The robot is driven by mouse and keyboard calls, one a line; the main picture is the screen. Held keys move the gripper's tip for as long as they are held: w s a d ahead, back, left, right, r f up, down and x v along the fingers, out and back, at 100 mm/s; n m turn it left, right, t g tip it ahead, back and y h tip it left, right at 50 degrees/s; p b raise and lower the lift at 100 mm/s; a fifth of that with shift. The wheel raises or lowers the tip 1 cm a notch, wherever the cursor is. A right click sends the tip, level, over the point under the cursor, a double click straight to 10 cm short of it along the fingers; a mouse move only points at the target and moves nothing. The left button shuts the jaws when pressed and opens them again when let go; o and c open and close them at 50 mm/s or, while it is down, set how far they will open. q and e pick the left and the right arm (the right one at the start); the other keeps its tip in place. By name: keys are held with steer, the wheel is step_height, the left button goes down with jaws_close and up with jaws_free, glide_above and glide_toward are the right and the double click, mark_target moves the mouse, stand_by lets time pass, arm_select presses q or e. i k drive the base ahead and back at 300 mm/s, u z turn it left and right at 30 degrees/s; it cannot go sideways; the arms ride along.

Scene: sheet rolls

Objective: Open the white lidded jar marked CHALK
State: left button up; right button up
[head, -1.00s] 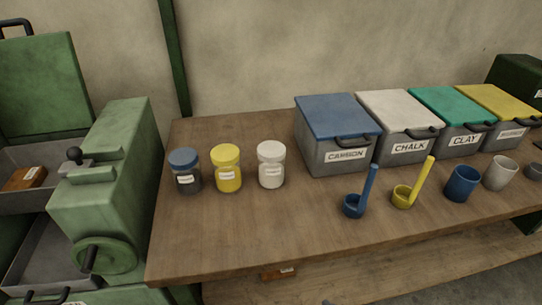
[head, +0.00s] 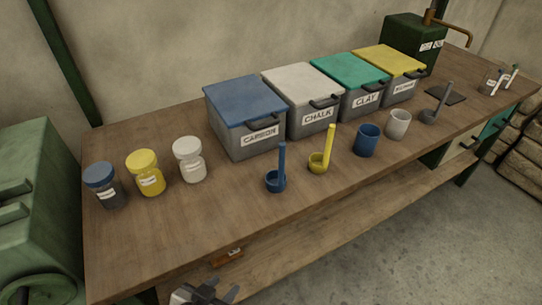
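A small clear jar with a white lid (head: 188,160) and white contents stands upright on the wooden bench, lid on. Its label is too small to read. It is the rightmost of three jars, beside the yellow-lidded jar (head: 146,172) and the blue-lidded jar (head: 104,185). The word CHALK reads clearly on a grey bin with a white lid (head: 302,82), which is shut. My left gripper (head: 226,288) shows at the bottom edge, below and in front of the bench, apart from the jars. Its fingers look spread and empty. My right gripper is not in view.
The wooden bench (head: 160,235) also carries a blue scoop (head: 276,181), a yellow scoop (head: 319,162), cups and other lidded bins. A green machine (head: 35,200) stands at the left. The bench top in front of the jars is clear.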

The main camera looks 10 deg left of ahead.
mark_target(194, 171)
steer(key=z, duration=0.6)
steer(key=k, duration=0.9)
steer(key=u, duration=1)
steer(key=i, duration=0.45)
steer(key=u, duration=0.15)
